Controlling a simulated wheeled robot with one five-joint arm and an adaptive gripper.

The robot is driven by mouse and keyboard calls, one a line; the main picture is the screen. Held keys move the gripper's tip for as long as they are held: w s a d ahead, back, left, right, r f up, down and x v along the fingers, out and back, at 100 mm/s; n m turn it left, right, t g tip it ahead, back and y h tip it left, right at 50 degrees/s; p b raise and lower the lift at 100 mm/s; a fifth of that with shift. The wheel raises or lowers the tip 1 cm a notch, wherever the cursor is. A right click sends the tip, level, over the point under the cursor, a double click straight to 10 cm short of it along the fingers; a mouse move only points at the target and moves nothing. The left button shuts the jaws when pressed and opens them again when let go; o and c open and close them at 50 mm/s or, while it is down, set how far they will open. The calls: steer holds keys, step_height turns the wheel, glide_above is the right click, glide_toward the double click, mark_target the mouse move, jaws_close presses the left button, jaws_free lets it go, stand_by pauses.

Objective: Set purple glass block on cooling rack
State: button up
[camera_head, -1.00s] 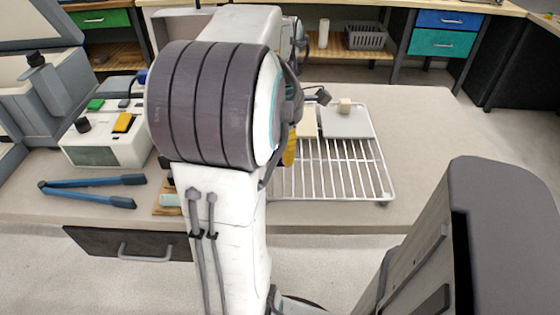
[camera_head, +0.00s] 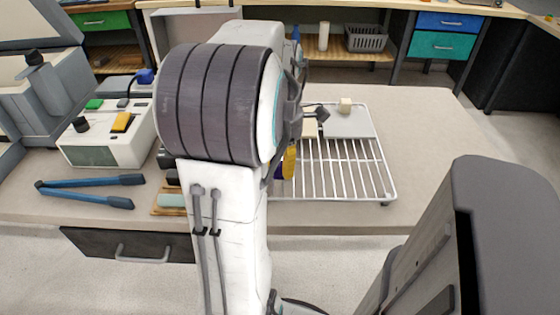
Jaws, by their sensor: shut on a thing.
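My gripper (camera_head: 289,162) is mostly hidden behind my own arm. Only a yellow part and some dark parts show at the arm's right edge, above the left part of the cooling rack. A small dark blue-purple patch, apparently the purple glass block (camera_head: 278,171), shows beside the yellow part, and the gripper is shut on it. The fingertips and most of the block are hidden. The cooling rack (camera_head: 392,192) is a silver wire grid on the table, with its left side behind my arm. I cannot tell whether the block touches the rack.
A light grey plate (camera_head: 352,126) with a small cream block (camera_head: 345,105) is at the rack's far end. Blue-handled tongs (camera_head: 92,190) and a white control box (camera_head: 105,140) are on the left. A wooden board (camera_head: 168,203) sits near the front edge. The table right of the rack is clear.

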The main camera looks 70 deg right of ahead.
mark_target(280, 161)
steer(key=o, duration=1.2)
steer(key=shift+c, duration=0.2)
step_height(280, 161, up, 12)
steer(key=p, duration=0.3)
steer(key=shift+r+p, duration=0.15)
steer(key=shift+p, duration=0.2)
steer(key=w+a+f+m+t+h, duration=0.1)
steer(key=w+a+f+m, duration=0.25)
steer(key=w+a, duration=1)
steer(key=a+f+m+t, duration=0.1)
steer(key=a+f+m, duration=0.2)
steer(key=a, duration=0.6)
steer(key=s+a+f+m+t+y, duration=0.1)
steer(key=a+f+m, duration=0.2)
steer(key=a, duration=0.6)
